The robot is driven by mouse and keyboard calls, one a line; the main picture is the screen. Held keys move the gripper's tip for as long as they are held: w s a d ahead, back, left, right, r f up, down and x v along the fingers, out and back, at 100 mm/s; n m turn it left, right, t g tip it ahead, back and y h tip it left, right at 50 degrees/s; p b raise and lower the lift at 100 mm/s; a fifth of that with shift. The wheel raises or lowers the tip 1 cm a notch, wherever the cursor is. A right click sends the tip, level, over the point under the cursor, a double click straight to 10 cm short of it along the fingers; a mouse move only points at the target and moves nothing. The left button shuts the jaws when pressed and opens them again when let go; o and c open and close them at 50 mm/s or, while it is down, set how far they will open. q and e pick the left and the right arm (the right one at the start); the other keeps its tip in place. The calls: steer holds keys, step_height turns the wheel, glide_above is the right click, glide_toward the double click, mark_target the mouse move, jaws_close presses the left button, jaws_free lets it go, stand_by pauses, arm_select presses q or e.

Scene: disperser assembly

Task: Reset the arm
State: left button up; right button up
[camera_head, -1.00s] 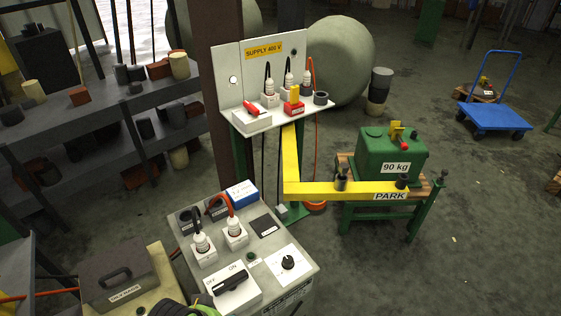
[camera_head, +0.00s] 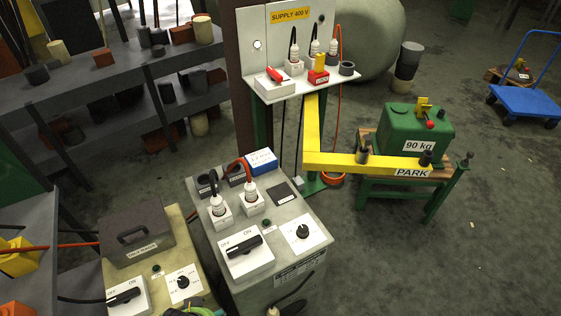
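Neither of my grippers shows in the head view. A yellow jointed arm (camera_head: 375,164) comes down from the supply stand and runs right to the green stand (camera_head: 387,189). Its outer end lies at the PARK label (camera_head: 411,173), in front of the green 90 kg block (camera_head: 418,128). Dark round pieces stand on the beam near its middle and its end. It cannot be told from here whether the arm is latched.
A grey control cabinet (camera_head: 303,259) with plugs and an OFF/ON switch stands in front. A smaller yellowish box (camera_head: 182,260) is left of it. The supply panel (camera_head: 290,38) and dark shelves (camera_head: 95,105) stand behind. Open floor (camera_head: 440,270) lies at the right; a blue cart (camera_head: 528,102) is far right.

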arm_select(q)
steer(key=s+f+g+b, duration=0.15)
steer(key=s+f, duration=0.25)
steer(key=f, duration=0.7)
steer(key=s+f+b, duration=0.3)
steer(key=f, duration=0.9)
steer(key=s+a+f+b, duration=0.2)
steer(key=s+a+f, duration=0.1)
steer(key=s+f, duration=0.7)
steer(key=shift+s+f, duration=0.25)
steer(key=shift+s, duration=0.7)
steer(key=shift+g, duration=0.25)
